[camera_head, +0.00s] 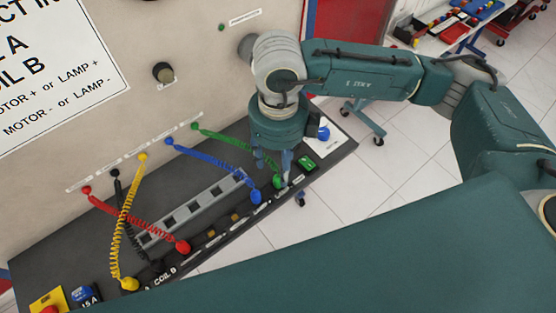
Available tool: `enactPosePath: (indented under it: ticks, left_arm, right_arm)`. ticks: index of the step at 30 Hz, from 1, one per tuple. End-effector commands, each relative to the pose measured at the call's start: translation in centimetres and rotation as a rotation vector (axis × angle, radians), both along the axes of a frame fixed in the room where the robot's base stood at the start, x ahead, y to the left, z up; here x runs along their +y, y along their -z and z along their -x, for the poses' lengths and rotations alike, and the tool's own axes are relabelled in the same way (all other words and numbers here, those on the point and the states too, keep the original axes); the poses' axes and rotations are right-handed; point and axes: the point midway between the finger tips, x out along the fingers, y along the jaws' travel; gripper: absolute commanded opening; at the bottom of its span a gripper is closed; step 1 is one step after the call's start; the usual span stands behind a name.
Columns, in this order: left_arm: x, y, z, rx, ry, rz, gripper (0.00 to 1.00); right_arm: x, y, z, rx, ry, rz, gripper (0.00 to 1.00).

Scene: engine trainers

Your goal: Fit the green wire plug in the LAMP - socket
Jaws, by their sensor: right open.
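The green plug (277,181) stands at the front edge of the dark bench, near its right end. Its coiled green wire (225,139) runs up to a green plug on the upright panel. My right gripper (273,167) points down just above and behind the green plug, its fingers apart. I cannot tell whether the fingers touch the plug or whether the plug is seated in a socket. Small labels run along the bench's front edge; the LAMP - label is not readable from here. My left gripper is not in view.
A blue plug (256,196) stands close to the left of the green one. Red (183,247), yellow (130,284) and black plugs are farther left, their wires crossing. A green switch (307,163) and a blue knob (323,133) are to the right.

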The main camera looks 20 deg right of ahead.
Motion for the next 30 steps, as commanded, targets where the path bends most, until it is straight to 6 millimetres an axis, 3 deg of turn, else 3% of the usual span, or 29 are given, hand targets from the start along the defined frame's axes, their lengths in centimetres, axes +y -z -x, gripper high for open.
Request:
enactPosePath:
  ticks: [10, 24, 30]
  left_arm:
    - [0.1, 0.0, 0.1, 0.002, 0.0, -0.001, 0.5]
    - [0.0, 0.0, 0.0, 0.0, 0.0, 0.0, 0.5]
    - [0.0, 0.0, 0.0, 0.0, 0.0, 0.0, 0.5]
  right_arm:
    - [0.0, -1.1, -0.1, -0.004, 0.0, -0.001, 0.5]
    - [0.0, -10.2, -0.2, -0.004, 0.0, -0.001, 0.5]
    - [0.0, -11.8, -0.1, -0.001, -0.001, -0.001, 0.5]
